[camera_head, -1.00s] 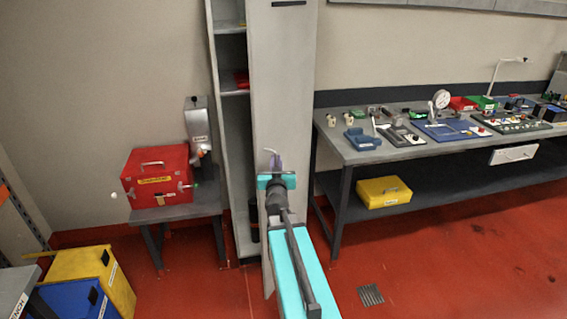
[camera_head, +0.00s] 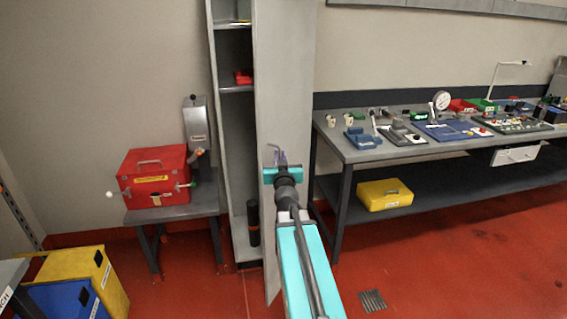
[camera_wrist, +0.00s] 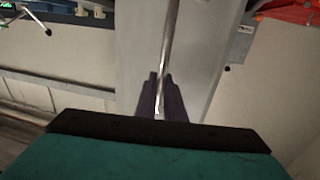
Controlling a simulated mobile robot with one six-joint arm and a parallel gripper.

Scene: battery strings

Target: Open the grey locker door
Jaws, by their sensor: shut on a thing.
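The grey locker door (camera_head: 288,80) stands partly open, swung out from the locker (camera_head: 231,140), with shelves showing in the gap at its left. My gripper (camera_head: 277,157) is at the door's front face, about mid-height in the head view. In the wrist view my gripper's dark fingers (camera_wrist: 160,98) are shut on a thin pale bar, the door handle (camera_wrist: 166,45), which runs up the picture against the grey door panel (camera_wrist: 197,50). The handle's lower end is hidden between the fingers.
A red toolbox (camera_head: 157,178) sits on a small table (camera_head: 175,212) left of the locker. A workbench (camera_head: 350,152) with several devices stands at the right, a yellow case (camera_head: 385,194) on its lower shelf. Yellow and blue boxes stand at lower left.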

